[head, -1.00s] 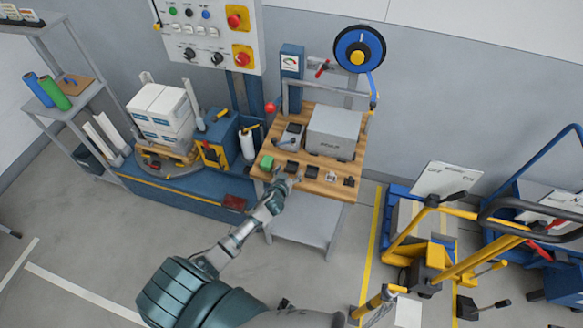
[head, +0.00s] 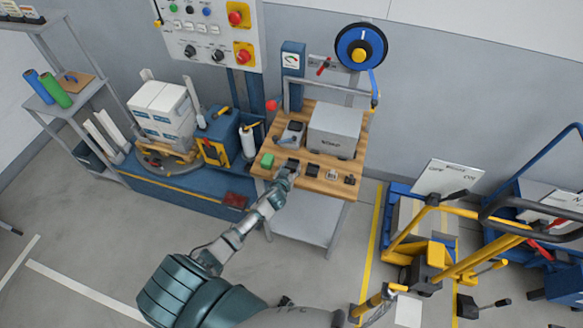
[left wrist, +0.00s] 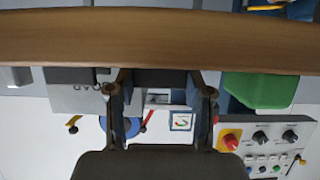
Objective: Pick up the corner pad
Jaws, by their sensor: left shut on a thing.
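My left gripper (head: 285,178) is at the front edge of the wooden bench top (head: 330,187), by a small dark block, the corner pad (head: 292,163). In the left wrist view, which is upside down, my left gripper (left wrist: 160,95) has one finger on each side of the dark pad (left wrist: 160,78) and is shut on it. The pad still looks to be at the bench top; I cannot tell whether it is lifted. My right gripper is not in view.
A green block (head: 267,160) lies left of the pad. Other small pieces, including a dark one (head: 312,170), sit to its right. A grey box (head: 335,132) stands behind. Wrapped boxes (head: 162,113) stand at left, a yellow-handled truck (head: 440,255) at right.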

